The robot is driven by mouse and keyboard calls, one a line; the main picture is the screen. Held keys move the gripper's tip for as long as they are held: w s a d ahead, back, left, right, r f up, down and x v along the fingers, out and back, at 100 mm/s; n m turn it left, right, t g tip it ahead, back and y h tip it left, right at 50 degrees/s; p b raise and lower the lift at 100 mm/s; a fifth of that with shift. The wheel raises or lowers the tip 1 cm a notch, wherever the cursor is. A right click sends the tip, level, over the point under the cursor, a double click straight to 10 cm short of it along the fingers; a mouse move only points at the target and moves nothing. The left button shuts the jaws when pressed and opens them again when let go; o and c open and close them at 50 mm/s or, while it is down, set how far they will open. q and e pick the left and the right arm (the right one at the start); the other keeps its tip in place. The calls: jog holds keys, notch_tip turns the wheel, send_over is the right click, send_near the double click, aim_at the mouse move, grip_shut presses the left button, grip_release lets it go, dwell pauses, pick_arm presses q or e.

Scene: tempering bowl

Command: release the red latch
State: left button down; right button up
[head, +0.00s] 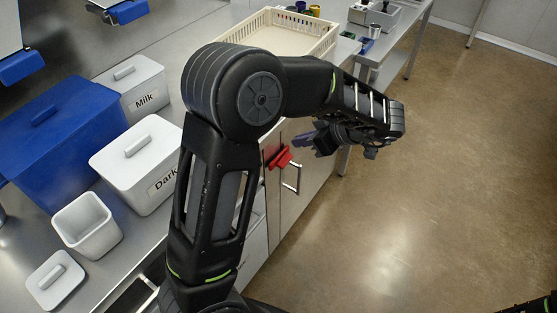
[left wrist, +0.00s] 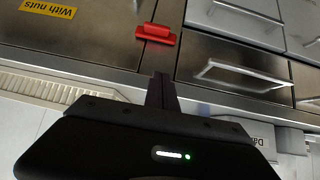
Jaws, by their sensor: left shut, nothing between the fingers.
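In the left wrist view the red latch (left wrist: 155,33) sits at the seam between two panels. My left gripper (head: 303,141) is close to the latch in the head view, on its right. In the left wrist view the shut, empty fingers (left wrist: 162,90) point toward the latch, with a visible gap in the picture. I cannot tell the exact depth between them. My right gripper is not in view.
White Milk (head: 146,88) and Dark (head: 140,165) bins, a blue bin (head: 62,135) and an open white container (head: 87,226) stand on the counter. A cream crate (head: 325,42) is behind my left arm. A yellow "With nuts" label (left wrist: 48,9) marks one panel. The floor at right is clear.

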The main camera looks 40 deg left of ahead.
pick_arm(q)
jog(key=shift+s+d+r+g, duration=0.3)
jog(key=shift+s+d, duration=0.05)
jog(key=shift+s, duration=0.15)
jog(key=shift+a+f, duration=0.1)
jog(key=b, duration=0.2)
send_over(270, 162)
jog(key=d, duration=0.3)
jog(key=f, duration=0.7)
jog(key=shift+a+f, duration=0.15)
jog(key=shift+a, duration=0.05)
notch_tip(270, 162, down, 2)
jog(key=shift+w+d+f+b, duration=0.1)
jog(key=shift+d+f+b, duration=0.05)
jog(key=shift+f+b, duration=0.15)
jog(key=shift+f, duration=0.55)
